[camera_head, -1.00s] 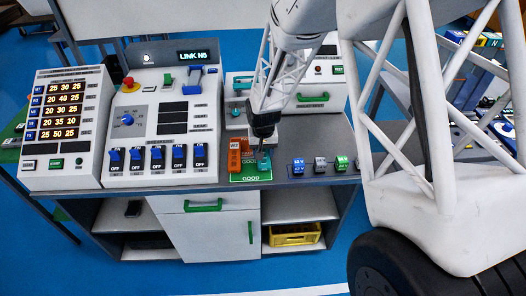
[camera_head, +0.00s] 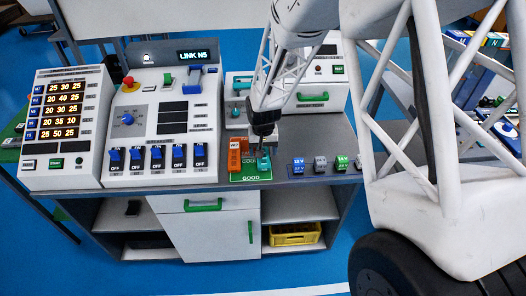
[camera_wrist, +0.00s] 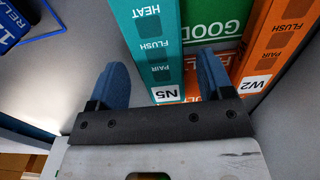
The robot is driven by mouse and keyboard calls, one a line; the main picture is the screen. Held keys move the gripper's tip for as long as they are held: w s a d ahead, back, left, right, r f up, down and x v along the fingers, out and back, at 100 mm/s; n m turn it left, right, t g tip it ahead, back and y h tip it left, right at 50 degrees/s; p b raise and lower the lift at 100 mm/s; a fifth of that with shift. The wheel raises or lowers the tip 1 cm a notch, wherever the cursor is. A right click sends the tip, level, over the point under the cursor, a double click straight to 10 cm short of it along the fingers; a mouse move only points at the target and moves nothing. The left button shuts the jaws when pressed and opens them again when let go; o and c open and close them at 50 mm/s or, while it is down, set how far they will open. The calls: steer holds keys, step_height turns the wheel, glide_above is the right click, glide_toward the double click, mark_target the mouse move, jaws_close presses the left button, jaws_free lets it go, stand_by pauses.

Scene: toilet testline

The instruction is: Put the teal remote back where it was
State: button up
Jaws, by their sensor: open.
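The teal remote (camera_head: 264,161), marked N5 with HEAT, FLUSH and PAIR, stands upright on the right part of the green GOOD mat (camera_head: 250,178). An orange remote (camera_head: 234,156), marked W2 in the wrist view (camera_wrist: 270,50), stands to its left on the mat. My gripper (camera_head: 263,144) is just above the teal remote. In the wrist view my gripper (camera_wrist: 163,82) is open, with one blue finger on each side of the teal remote (camera_wrist: 155,45). I cannot tell whether a finger touches it.
Several small blue, grey and green blocks (camera_head: 320,164) stand on the bench to the right. A grey control panel (camera_head: 160,130) with blue switches is on the left. A yellow crate (camera_head: 295,235) sits on the shelf below.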

step_height(320, 180, up, 11)
steer(key=shift+r, duration=0.2)
stand_by(0.4)
stand_by(0.7)
steer(key=s+d+r+t, duration=0.1)
steer(key=s+d+r, duration=0.3)
steer(key=s+r, duration=0.35)
steer(key=s+d+r, duration=0.5)
steer(key=s+r, duration=0.2)
steer(key=s, duration=0.2)
steer(key=s+d+r, duration=0.2)
steer(key=s, duration=0.6)
steer(key=s+d+r+t, duration=0.1)
steer(key=s+d+r, duration=0.1)
steer(key=s, duration=0.7)
steer(key=shift+s+r+t, duration=0.15)
steer(key=shift+s+t, duration=0.1)
steer(key=shift+t, duration=0.05)
steer(key=shift+d, duration=0.1)
